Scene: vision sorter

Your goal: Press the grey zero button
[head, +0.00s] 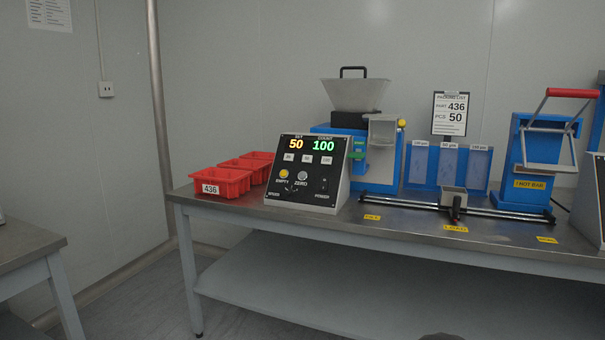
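The grey zero button (302,175) is a round grey knob on the sloped black control panel (322,188), above the label "ZERO". The panel stands on the steel bench, left of the blue sorter machine. Its displays read orange 50 under "SET" and green 100 under "COUNT". A yellow button (284,173) marked "EMPTY" sits just left of the grey one. Three small pale buttons form a row above. My gripper is not clearly visible; only a small dark shape shows at the bottom edge, and I cannot tell what it is.
Red trays (222,182), the front one marked 436, stand left of the panel. The blue machine with its grey hopper (355,95), blue bins (448,165) and a bag sealer (540,160) with a red handle stand to the right. The bench's front edge (400,235) is clear.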

